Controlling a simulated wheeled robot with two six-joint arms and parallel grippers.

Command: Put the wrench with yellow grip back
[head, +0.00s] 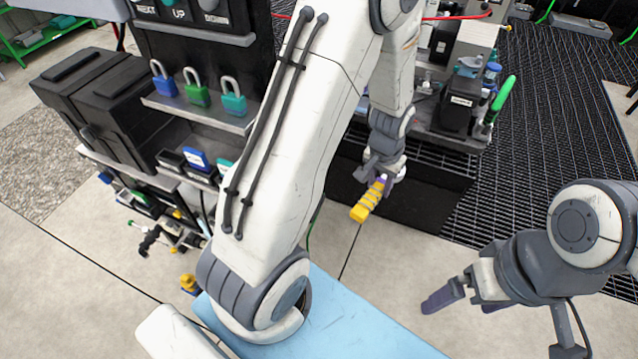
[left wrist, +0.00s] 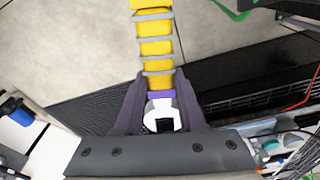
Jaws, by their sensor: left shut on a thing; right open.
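The wrench with yellow grip shows in the head view (head: 367,203) as a yellow handle with grey bands, sloping down and left from my left gripper (head: 379,180). In the left wrist view, the yellow grip (left wrist: 155,45) runs up from between the purple fingers of my left gripper (left wrist: 158,88), which is shut on it. The wrench is held in the air over the floor, in front of the black bench base. My right gripper (head: 467,298) is open and empty at the lower right, apart from the wrench.
A black rack holds a shelf (head: 200,113) with blue, green and teal padlocks. Below it are small boxes and hanging tools (head: 150,238). A bench with a green-handled device (head: 500,100) stands behind the wrench. A light blue surface (head: 350,325) lies at the bottom.

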